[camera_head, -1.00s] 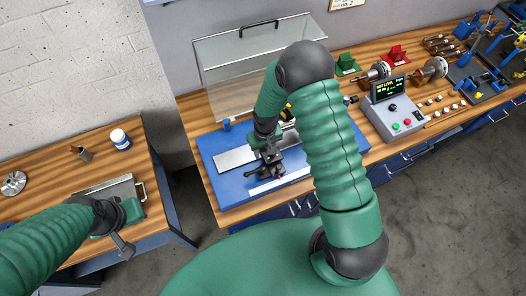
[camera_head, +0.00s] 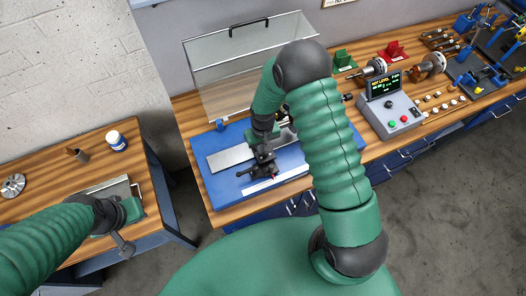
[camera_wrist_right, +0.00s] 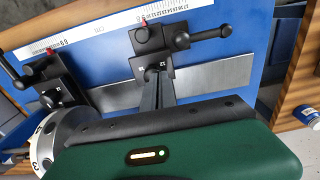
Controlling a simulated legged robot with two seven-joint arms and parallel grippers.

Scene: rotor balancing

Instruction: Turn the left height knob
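The left stand, a black block with lever handles, is at the upper middle of the right wrist view (camera_wrist_right: 150,45). In the head view the stand (camera_head: 262,170) sits at the front of the blue base plate (camera_head: 205,188). My right gripper (camera_wrist_right: 154,78) comes down over it, its two narrow fingers close together. Their tips meet at a small dark round knob (camera_wrist_right: 152,73) on the stand, which they mostly hide. They look shut on it. My left gripper (camera_head: 132,208) is over the left table; its fingers are not clear.
A second black stand (camera_wrist_right: 60,88) and a numbered rotor disc (camera_wrist_right: 42,145) are close by in the wrist view. A clear cover (camera_head: 225,75) stands behind the base. The control box (camera_head: 395,115) shows NOT LEVEL.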

